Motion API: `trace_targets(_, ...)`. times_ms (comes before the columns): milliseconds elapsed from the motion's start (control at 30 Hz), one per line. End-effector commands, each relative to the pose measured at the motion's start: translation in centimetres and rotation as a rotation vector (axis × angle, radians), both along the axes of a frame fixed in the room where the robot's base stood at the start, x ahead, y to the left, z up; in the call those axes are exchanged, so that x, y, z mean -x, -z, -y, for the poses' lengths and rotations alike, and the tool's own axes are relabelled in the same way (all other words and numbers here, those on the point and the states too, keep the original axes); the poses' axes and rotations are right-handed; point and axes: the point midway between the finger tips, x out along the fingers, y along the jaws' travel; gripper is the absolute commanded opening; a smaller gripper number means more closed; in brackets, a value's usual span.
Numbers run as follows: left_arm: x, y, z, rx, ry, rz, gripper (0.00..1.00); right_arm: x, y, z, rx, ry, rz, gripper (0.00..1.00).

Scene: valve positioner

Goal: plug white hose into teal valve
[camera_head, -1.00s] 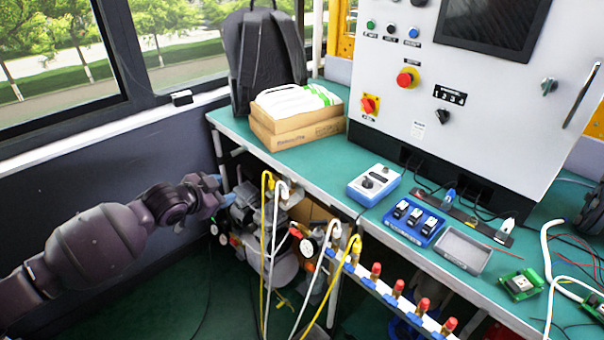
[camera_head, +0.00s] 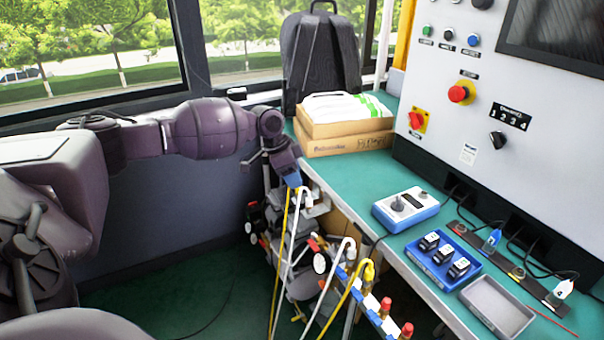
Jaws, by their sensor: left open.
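My left gripper (camera_head: 293,181), with blue fingertips, is open and points down at the table's left edge. It is just above the upper ends of a yellow hose (camera_head: 279,256) and a white hose (camera_head: 289,240); I cannot tell whether it touches them. Another white hose (camera_head: 329,284) arches over farther right, beside a second yellow hose (camera_head: 343,297). Behind the hoses is a grey valve assembly (camera_head: 290,252) with round gauges, partly hidden. I cannot make out a clearly teal valve. My right gripper is not in view.
The green table (camera_head: 350,178) holds cardboard boxes (camera_head: 345,146), a blue-white control box (camera_head: 405,209), a blue tray (camera_head: 443,260) and a grey tray (camera_head: 497,306). A large control cabinet (camera_head: 440,150) stands behind.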

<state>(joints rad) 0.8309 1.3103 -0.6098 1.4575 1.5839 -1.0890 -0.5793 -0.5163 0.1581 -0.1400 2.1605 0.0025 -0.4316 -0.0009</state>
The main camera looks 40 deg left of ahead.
Motion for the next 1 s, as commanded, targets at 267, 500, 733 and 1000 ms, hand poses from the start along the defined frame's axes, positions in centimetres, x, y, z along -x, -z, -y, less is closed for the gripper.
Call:
trace_targets(267,-1.0,4.1,1.1,0.002,0.0,-0.007,0.51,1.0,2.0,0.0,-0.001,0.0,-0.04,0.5)
trace_targets(500,-2.0,7.5,2.1,0.001,-0.001,-0.006,0.51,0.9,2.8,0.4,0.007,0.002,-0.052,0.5)
trace_targets(733,-2.6,9.3,2.7,0.001,-0.001,-0.003,0.51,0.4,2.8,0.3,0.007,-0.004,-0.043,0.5)
trace_targets(1000,-2.8,9.7,2.9,0.001,-0.002,0.001,0.51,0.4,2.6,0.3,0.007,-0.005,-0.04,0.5)
